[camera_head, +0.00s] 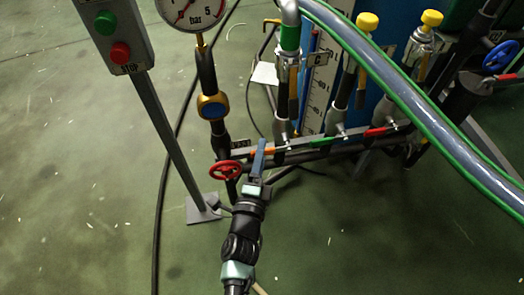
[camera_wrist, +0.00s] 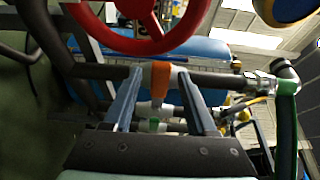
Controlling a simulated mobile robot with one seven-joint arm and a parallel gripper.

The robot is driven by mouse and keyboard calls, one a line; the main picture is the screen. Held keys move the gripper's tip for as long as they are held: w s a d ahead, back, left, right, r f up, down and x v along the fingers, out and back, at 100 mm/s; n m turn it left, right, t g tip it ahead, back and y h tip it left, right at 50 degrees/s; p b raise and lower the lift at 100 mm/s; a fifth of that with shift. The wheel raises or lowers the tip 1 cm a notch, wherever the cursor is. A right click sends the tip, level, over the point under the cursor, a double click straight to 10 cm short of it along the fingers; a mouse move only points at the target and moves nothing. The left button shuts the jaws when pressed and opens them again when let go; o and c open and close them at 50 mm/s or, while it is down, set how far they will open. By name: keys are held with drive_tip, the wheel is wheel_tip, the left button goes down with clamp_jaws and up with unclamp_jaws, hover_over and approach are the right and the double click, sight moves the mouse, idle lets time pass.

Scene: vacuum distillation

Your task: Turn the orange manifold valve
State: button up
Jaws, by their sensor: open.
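The orange manifold valve handle (camera_head: 268,153) is on the dark horizontal manifold pipe, partly hidden by my gripper in the head view. In the wrist view the orange handle (camera_wrist: 160,80) stands between the tips of my two blue-grey fingers. My gripper (camera_wrist: 159,84) is open, one finger on each side of the handle, with visible space around it. In the head view my gripper (camera_head: 260,150) reaches up to the pipe from below. I cannot tell whether either finger touches the handle.
A red handwheel (camera_head: 226,171) sits just left of my gripper and looms above it in the wrist view (camera_wrist: 145,28). Green (camera_head: 322,142) and red (camera_head: 375,132) handles follow along the manifold. A pressure gauge (camera_head: 190,12), a stop-button post (camera_head: 165,125) and a green-striped hose (camera_head: 400,88) surround it.

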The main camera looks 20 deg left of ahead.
drive_tip(key=shift+w, duration=0.55)
clamp_jaws()
idle(1.1)
